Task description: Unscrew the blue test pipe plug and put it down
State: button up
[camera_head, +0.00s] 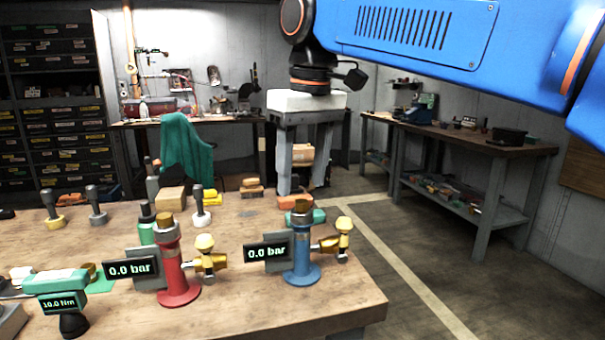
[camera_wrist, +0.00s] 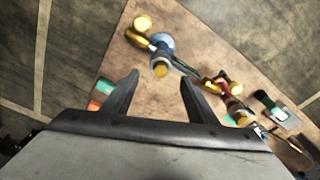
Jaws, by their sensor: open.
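The blue test pipe (camera_head: 302,258) stands upright near the right front of the workbench, with a brass-coloured plug (camera_head: 301,207) on its top. In the wrist view the blue pipe (camera_wrist: 164,45) is seen from above, and its plug (camera_wrist: 160,69) shows just beyond the space between my fingertips. My gripper (camera_wrist: 159,76) is open and empty, above the bench and apart from the plug. My fingers cannot be made out in the head view. A gauge (camera_head: 266,253) reading 0.0 bar and a brass valve (camera_head: 331,243) are on the blue pipe.
A red test pipe (camera_head: 177,275) with its own plug, valve and 0.0 bar gauge (camera_head: 130,269) stands left of the blue one. A torque tool (camera_head: 58,290) stands at front left. Several tools and blocks lie behind. Some bare wood (camera_head: 335,295) is at front right.

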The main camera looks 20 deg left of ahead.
aim_at(301, 201)
jog(key=m, duration=0.5)
jog(key=shift+a+m+h, duration=0.1)
jog(key=shift+m+h, duration=0.2)
jog(key=shift+m, duration=0.1)
jog(key=m, duration=0.6)
jog(key=shift+t+h, duration=0.3)
jog(key=shift+f, duration=1.75)
grip_shut()
dwell(0.6)
